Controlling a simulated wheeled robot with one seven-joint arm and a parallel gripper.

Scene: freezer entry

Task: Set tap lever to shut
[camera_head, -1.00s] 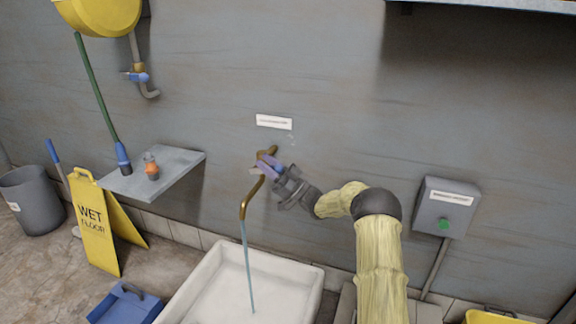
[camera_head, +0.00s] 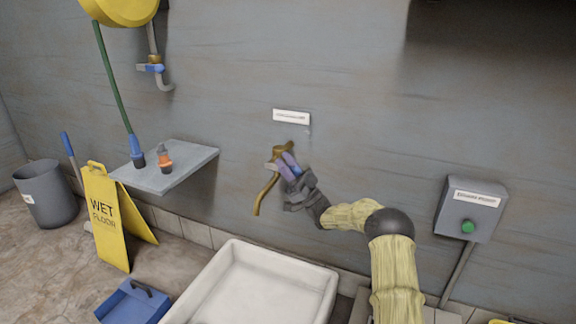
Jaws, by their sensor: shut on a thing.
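The brass tap (camera_head: 264,192) sticks out from the grey wall above the white sink (camera_head: 262,290). No water stream shows below its spout. My gripper (camera_head: 284,164) is at the tap's upper part, shut on the tap lever, which its fingers mostly hide. A pale end that seems to be the lever (camera_head: 271,166) shows at the left of the fingers. My arm reaches in from the lower right.
A metal shelf (camera_head: 190,166) with an orange nozzle (camera_head: 165,158) is left of the tap. A white label (camera_head: 291,117) is above the tap. A grey box with a green button (camera_head: 468,226) is at right. A yellow wet-floor sign (camera_head: 105,222) stands at left.

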